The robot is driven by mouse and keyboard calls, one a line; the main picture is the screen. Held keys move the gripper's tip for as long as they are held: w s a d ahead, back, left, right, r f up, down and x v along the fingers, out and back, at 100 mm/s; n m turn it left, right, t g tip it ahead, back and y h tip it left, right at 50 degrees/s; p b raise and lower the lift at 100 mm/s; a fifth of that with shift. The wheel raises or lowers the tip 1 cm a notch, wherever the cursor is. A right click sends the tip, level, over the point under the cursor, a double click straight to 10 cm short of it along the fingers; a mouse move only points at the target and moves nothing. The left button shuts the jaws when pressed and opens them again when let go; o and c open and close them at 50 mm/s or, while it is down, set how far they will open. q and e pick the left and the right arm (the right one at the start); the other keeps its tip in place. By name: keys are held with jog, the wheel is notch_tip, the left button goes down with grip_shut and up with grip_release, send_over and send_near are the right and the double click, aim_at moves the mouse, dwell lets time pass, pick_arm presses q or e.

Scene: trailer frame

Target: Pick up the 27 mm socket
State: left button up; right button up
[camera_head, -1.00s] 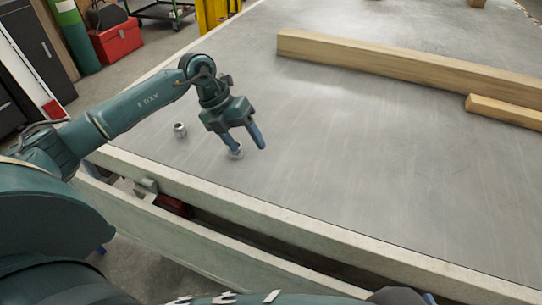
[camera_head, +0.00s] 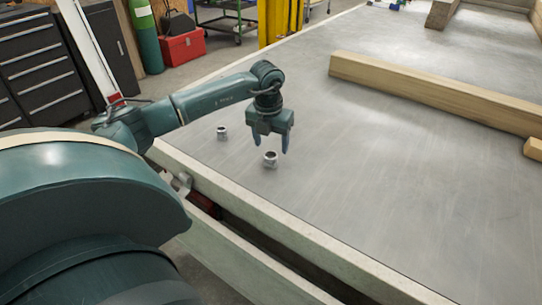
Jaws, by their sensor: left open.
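Two small metallic sockets stand on the grey trailer deck near its left edge. The nearer socket (camera_head: 270,159) looks slightly larger; the farther socket (camera_head: 222,132) is to its left. I cannot read a size on either, so I cannot tell which is the 27 mm one. My left gripper (camera_head: 272,149) points down with its fingers apart, just behind or above the nearer socket. Nothing is between the fingers, and I cannot tell the exact height gap. My right gripper is out of view.
A long wooden beam (camera_head: 430,92) lies across the deck to the right, with a shorter wood piece (camera_head: 534,149) at the right edge. The pale frame rail (camera_head: 300,240) borders the deck. A red toolbox (camera_head: 184,46) is on the floor behind. The middle deck is clear.

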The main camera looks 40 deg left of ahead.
aim_at(271, 155)
pick_arm(q)
notch_tip(271, 155, down, 5)
jog(key=shift+w+a+f, duration=0.1)
jog(key=shift+f, duration=0.05)
jog(key=c, duration=1.1)
jog(key=shift+c, duration=0.2)
